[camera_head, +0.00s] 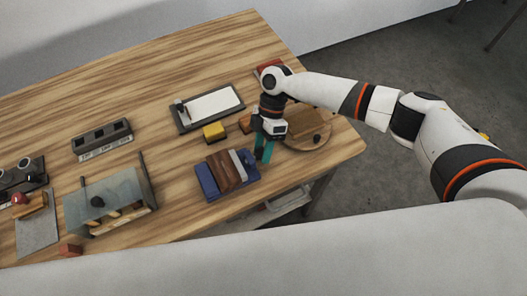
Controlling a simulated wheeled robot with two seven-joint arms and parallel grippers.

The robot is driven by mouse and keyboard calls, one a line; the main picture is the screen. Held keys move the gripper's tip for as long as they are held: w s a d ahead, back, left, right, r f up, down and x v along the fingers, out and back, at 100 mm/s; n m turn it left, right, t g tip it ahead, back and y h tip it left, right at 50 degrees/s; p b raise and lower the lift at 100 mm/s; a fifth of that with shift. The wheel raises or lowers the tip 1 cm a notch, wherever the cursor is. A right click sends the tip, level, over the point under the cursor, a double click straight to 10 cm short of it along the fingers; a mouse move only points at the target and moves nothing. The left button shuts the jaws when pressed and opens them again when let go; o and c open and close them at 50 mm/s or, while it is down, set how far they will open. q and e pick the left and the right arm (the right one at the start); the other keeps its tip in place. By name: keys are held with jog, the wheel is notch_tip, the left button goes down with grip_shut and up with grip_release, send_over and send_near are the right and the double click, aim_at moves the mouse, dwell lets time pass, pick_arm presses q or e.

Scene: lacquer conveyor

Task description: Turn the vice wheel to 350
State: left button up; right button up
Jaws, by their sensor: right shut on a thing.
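My right gripper (263,153) reaches in from the right, pointing down, with teal fingers. It is shut between a blue holder and a round wooden disc, on something too small or hidden to make out. The round disc (331,126) has a dark rim and a small dark knob (316,138). It lies just right of the fingers and could be a wheel, but I cannot tell. The blue holder (208,187), with brown and grey blocks (225,170) in it, stands left of the fingers. No dial reading of 350 is legible. My left gripper is not in view.
A yellow block (214,132) and a white-topped tray (212,106) lie left of the gripper. A grey slotted box (102,138) and a glass-topped frame (105,195) stand further left. The table's right edge is close to the disc. The back of the table (170,55) is clear.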

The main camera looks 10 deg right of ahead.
jog(key=b, duration=0.1)
jog(key=g+b, duration=0.2)
jog(key=shift+w+a+f+m+h, duration=0.15)
jog(key=shift+w+f+m+h, duration=0.15)
jog(key=shift+h, duration=0.1)
jog(key=shift+r+g+b, duration=0.2)
jog(key=shift+g+b, duration=0.6)
jog(key=shift+b, duration=0.15)
jog(key=o, duration=1)
jog(key=shift+f, duration=0.1)
